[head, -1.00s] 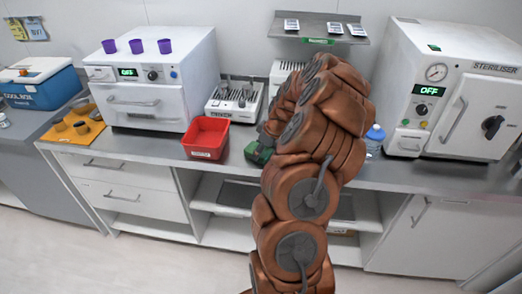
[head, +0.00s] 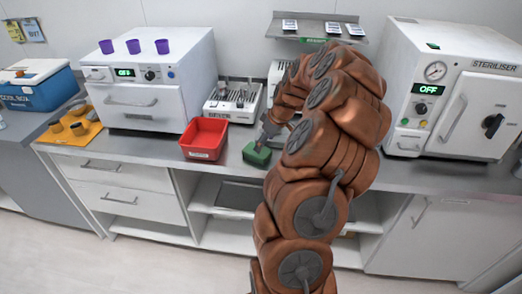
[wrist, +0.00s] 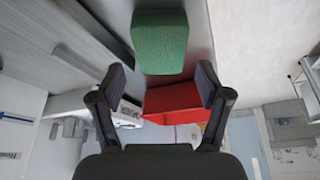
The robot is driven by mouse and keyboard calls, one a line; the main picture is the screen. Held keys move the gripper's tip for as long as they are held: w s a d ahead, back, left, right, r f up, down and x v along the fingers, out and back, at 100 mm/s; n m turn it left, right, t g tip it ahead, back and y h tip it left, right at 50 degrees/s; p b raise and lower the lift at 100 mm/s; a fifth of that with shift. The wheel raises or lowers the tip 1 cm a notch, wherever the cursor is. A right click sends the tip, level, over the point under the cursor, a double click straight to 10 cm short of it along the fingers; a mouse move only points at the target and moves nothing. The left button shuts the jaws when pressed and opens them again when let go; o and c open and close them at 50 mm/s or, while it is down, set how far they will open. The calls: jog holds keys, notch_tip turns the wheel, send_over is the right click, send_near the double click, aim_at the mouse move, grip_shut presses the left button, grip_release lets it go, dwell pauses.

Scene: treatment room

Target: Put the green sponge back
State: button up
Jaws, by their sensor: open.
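The green sponge (head: 257,154) lies on the grey counter, just right of the red bin (head: 205,139). It also shows as a green block at the top middle of the wrist view (wrist: 160,42). My gripper (head: 264,139) is just above and behind the sponge in the head view, partly hidden by my arm. In the wrist view my gripper (wrist: 160,84) is open and empty, with its two fingers apart. The sponge lies beyond the fingertips, not between them. The red bin (wrist: 178,101) shows past the fingers.
A white rack (head: 233,102) stands behind the bin. The white oven (head: 155,85) with purple cups is at left, beside a yellow mat (head: 85,134). The steriliser (head: 455,95) stands at right. A wall shelf (head: 318,28) is above. Counter left of the bin is clear.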

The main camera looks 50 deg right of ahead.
jog(key=b+v, duration=0.1)
jog(key=v, duration=0.5)
jog(key=shift+r+b, duration=0.3)
jog(key=shift+b, duration=0.05)
jog(key=s+a+r+n+g+y, duration=0.1)
jog(key=s+a+r, duration=0.1)
jog(key=a, duration=1.1)
jog(key=s+a+r+g, duration=0.1)
jog(key=a+r+g, duration=0.1)
jog(key=a, duration=1.2)
jog(key=s+a+f+m+g+h, duration=0.1)
jog(key=s+a, duration=0.5)
jog(key=s, duration=0.5)
jog(key=s+a+f+m+g+h, duration=0.1)
jog(key=s+a, duration=0.4)
jog(key=s, duration=0.6)
jog(key=shift+a+f+m+g, duration=0.35)
jog(key=shift+f+m+g, duration=0.25)
jog(key=shift+m, duration=0.1)
